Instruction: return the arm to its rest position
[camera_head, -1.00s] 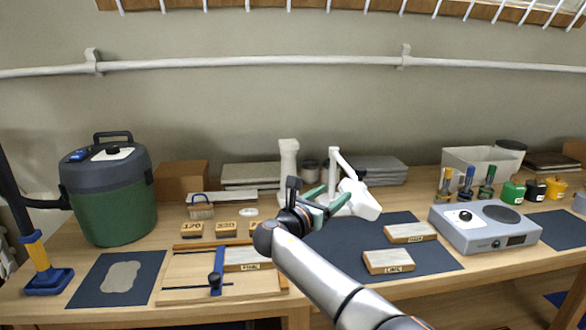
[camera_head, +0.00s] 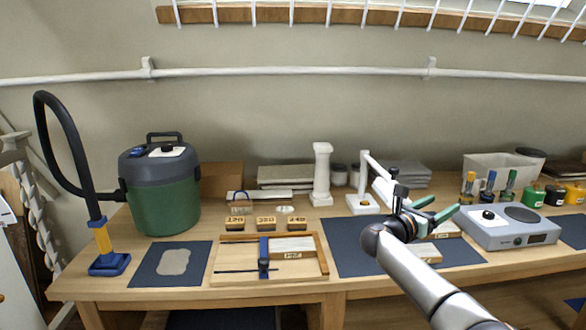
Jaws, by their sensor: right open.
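My right gripper (camera_head: 436,213) is on the right half of the picture, its arm coming in from the lower right. Its two green fingers are apart with nothing between them. It is above the dark mat (camera_head: 350,258) and just left of the grey hotplate box (camera_head: 508,228). It partly hides the wooden blocks on the mat; one block (camera_head: 427,253) shows beneath the wrist. My left gripper is not in the picture.
A green canister vacuum (camera_head: 165,205) with a hose and blue nozzle (camera_head: 109,264) stands at the left. A wooden tray with a blue clamp (camera_head: 264,258) lies front centre. A white column (camera_head: 322,175) and white lamp (camera_head: 365,203) stand behind. Several jars and brushes are at right.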

